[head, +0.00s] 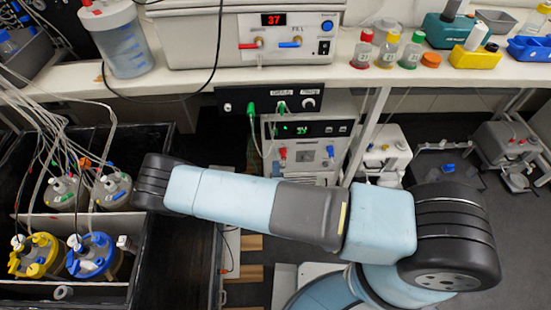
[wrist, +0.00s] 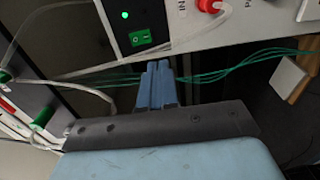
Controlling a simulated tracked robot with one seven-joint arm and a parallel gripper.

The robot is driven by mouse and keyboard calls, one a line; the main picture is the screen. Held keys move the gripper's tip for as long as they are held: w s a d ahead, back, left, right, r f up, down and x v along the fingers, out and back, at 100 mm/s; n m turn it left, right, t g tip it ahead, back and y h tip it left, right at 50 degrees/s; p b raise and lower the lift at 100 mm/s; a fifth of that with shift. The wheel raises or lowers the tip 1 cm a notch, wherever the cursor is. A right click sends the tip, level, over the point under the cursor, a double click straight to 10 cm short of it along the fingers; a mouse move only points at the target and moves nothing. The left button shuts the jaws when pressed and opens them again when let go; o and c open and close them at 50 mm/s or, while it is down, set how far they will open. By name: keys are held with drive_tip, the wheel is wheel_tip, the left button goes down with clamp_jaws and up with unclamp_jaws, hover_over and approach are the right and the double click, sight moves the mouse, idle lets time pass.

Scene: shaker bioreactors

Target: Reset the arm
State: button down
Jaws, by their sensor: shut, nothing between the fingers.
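My gripper (wrist: 157,84) shows in the wrist view as two blue fingers pressed together, with nothing between them. Behind the fingers run thin green cables (wrist: 235,65) and the front of a device with a lit green switch (wrist: 139,39). I cannot tell whether the fingers touch the cables. In the head view my arm stretches left across the picture toward the black shaker box, and my gripper is hidden there.
The black shaker box (head: 146,262) at the left holds several bioreactor bottles, with tubes and cables rising from them. A bench (head: 350,78) runs along the back, carrying a unit showing 37 (head: 250,35) and small bottles. A control unit (head: 309,148) stands below it. Dark floor shows at right.

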drive_tip(key=shift+s+d+f, duration=0.1)
drive_tip(key=shift+s, duration=0.55)
